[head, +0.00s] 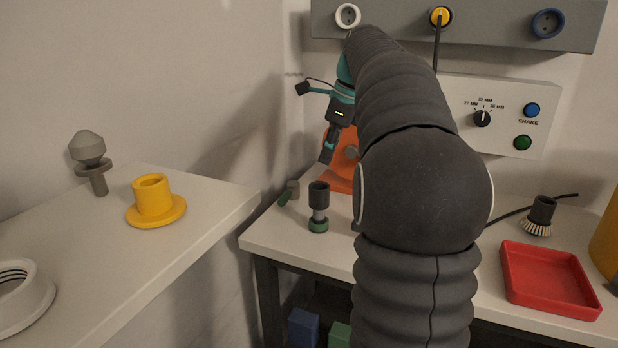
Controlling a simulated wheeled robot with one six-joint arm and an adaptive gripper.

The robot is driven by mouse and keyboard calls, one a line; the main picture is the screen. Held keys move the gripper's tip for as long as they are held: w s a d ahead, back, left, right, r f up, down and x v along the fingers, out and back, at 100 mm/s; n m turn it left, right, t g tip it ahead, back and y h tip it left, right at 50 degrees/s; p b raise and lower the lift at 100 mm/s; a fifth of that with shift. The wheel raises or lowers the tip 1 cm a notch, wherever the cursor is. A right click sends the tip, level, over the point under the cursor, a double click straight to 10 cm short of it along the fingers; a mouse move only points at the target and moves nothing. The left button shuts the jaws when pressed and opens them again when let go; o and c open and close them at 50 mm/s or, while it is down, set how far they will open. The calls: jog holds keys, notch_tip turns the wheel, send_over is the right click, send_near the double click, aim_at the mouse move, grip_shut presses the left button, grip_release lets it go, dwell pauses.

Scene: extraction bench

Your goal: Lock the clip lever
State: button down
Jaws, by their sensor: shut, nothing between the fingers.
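My gripper (327,157) points downward in front of the orange apparatus (342,183) at the back of the bench. It is shut and empty. A small grey round part (351,152) shows on the orange body, just right of my fingers. I cannot tell whether it belongs to the clip lever. No clip lever shows clearly, and I cannot tell whether my fingers touch the apparatus or stand in front of it.
A dark-topped cylinder with a green base (318,208) and a small grey-green piece (289,193) stand near the bench's left edge. A red tray (549,280), a brush (539,216) and a control panel (500,116) are at right. A yellow flanged piece (154,202) sits on the left table.

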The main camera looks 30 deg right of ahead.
aim_at(289, 196)
jog(key=b+x, duration=0.2)
jog(key=x, duration=0.8)
jog(key=shift+w+a, duration=0.85)
jog(key=shift+a, duration=0.05)
jog(key=shift+w+a+f, duration=0.2)
jog(key=shift+w+a, duration=0.3)
jog(key=shift+w, duration=0.05)
